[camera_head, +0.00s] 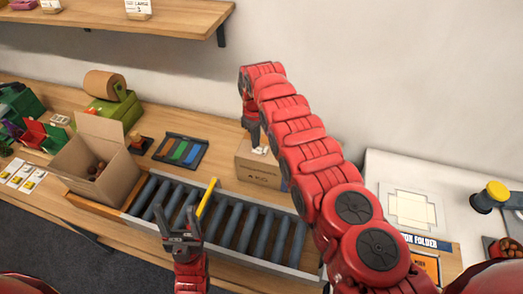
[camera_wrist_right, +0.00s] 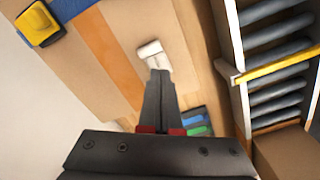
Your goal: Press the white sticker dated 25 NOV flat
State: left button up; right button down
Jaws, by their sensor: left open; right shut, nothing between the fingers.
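The white sticker (camera_head: 260,150) lies on top of a closed cardboard box (camera_head: 244,165) behind the roller conveyor. It also shows in the right wrist view (camera_wrist_right: 151,48), with its date too small to read. My right gripper (camera_head: 252,143) points down at the box top beside the sticker, shut and empty. In the right wrist view its fingertips (camera_wrist_right: 157,73) overlap the sticker's near end; I cannot tell whether they touch it. My left gripper (camera_head: 179,216) is open and empty over the front of the conveyor, away from the box.
The roller conveyor (camera_head: 231,222) has a yellow bar (camera_head: 207,197) across it. An open carton with chestnuts (camera_head: 96,168) stands at left. A tray of coloured strips (camera_head: 180,151) lies left of the closed box. A white surface (camera_head: 390,172) is at right, and a shelf (camera_head: 160,20) hangs above.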

aim_at(256, 150)
jog(key=shift+s+f+b, duration=0.1)
jog(key=shift+f+b, duration=0.85)
jog(key=shift+b, duration=0.05)
dwell(1.7)
jog(key=shift+r+p, duration=1.2)
jog(key=shift+r, duration=0.25)
jog(key=shift+r+p, duration=0.55)
jog(key=shift+r, duration=1.55)
